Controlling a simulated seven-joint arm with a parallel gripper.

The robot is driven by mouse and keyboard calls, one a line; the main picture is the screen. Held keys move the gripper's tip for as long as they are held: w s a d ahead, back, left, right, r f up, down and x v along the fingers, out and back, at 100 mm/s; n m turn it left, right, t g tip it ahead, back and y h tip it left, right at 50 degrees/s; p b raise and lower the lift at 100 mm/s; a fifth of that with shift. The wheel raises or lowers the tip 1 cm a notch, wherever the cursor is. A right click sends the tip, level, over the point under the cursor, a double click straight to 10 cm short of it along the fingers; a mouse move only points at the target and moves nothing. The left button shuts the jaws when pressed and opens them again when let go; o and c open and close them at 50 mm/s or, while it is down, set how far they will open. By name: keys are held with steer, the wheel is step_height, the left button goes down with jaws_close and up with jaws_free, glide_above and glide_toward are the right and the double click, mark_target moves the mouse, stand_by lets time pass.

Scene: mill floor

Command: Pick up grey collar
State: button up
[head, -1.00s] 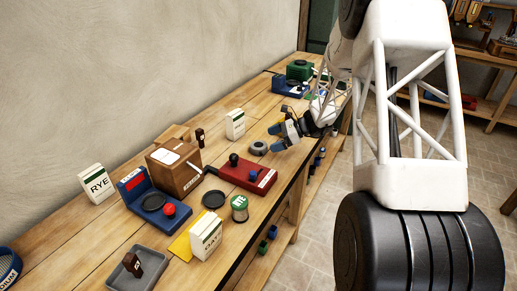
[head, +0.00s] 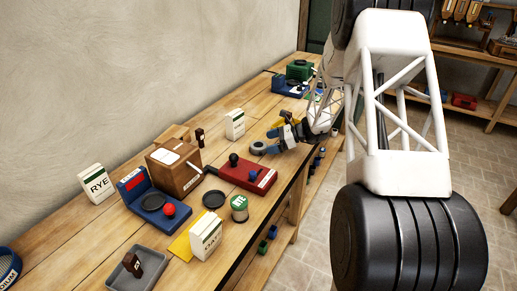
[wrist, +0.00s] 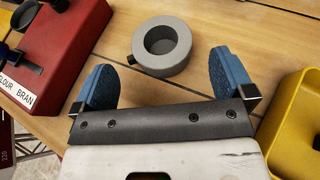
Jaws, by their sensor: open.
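The grey collar (wrist: 151,54) is a thick ring with a round hole and a small dark knob on its side. It lies flat on the wooden bench, and in the head view (head: 258,148) it sits just right of the red box. My gripper (wrist: 164,80) is open, with its two blue fingers spread wide. In the wrist view the collar lies ahead of and roughly between the fingertips, nearer the left one, with clear gaps. In the head view my gripper (head: 275,142) is close at the collar's right side. Nothing is held.
A red box (wrist: 60,45) labelled flour and bran stands left of the collar. A yellow tray (wrist: 296,125) lies to the right of my gripper. A white carton (head: 235,125) stands behind the collar. The bench's front edge (head: 290,188) is near. Bare wood surrounds the collar.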

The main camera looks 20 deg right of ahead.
mark_target(260, 144)
steer(key=shift+w+a+f, duration=0.1)
steer(key=shift+a, duration=0.15)
steer(key=shift+x, duration=2.55)
steer(key=c, duration=1)
steer(key=shift+c, duration=0.2)
steer(key=shift+r, duration=5.05)
